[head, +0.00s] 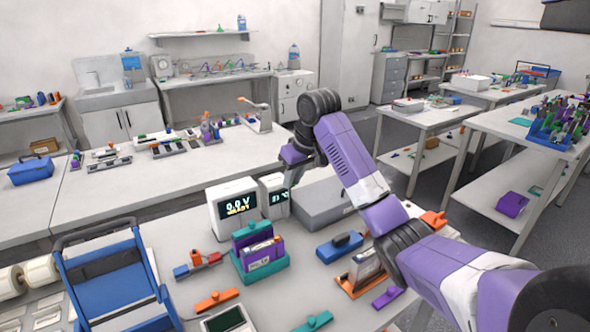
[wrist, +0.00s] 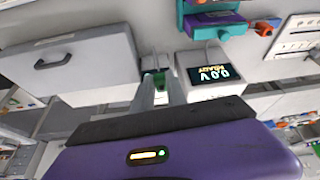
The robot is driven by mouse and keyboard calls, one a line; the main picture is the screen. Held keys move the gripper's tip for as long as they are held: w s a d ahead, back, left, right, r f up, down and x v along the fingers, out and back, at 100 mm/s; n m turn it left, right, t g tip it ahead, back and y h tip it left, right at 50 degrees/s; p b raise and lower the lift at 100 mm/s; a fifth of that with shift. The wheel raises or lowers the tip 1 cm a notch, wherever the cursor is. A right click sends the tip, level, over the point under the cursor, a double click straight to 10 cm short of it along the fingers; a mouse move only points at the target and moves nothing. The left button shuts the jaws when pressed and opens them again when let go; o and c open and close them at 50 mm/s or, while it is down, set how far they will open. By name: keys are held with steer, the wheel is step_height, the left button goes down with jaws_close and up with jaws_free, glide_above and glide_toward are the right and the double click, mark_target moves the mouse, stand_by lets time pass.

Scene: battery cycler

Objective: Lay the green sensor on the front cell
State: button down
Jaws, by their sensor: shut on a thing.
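My gripper (wrist: 160,88) is shut on a small green piece (wrist: 158,81), likely the green sensor, at its fingertips in the wrist view. In the head view my gripper (head: 291,178) hangs above and behind the small temperature display box (head: 273,197), and the green piece cannot be made out there. Two purple cells stand upright in a teal holder (head: 262,273) on the table. The front cell (head: 262,256) has a pale label and stands before the rear cell (head: 250,233). The teal holder also shows at the top of the wrist view (wrist: 213,27), apart from my gripper.
The white voltage box (head: 233,211) stands behind the holder. A long grey box (head: 322,203) stands right of the displays. A blue rack (head: 108,277) is at left. An orange clip (head: 216,299), a blue block (head: 339,247) and an orange tray (head: 362,271) surround the holder.

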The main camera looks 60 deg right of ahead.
steer(key=a+f+n+y+p, duration=0.2)
steer(key=a+n+y, duration=0.1)
steer(key=a+n, duration=0.45)
steer(key=n+g+y, duration=0.1)
steer(key=n+y, duration=0.2)
steer(key=n, duration=0.6)
glide_above(264, 245)
steer(key=d, duration=0.1)
steer(key=shift+g, duration=0.3)
steer(key=shift+s+d+f+b, duration=0.1)
steer(key=shift+s+f+b, duration=0.1)
steer(key=shift+f+b, duration=1.15)
steer(key=shift+s+d+f+b, duration=0.15)
steer(key=shift+f+b, duration=0.4)
steer(key=shift+f, duration=1.5)
steer(key=shift+a+f, duration=0.1)
steer(key=shift+f, duration=0.45)
steer(key=c, duration=1.3)
jaws_free()
steer(key=shift+o, duration=0.2)
steer(key=shift+b+v, duration=0.35)
steer(key=shift+v, duration=3.6)
steer(key=shift+a, duration=0.1)
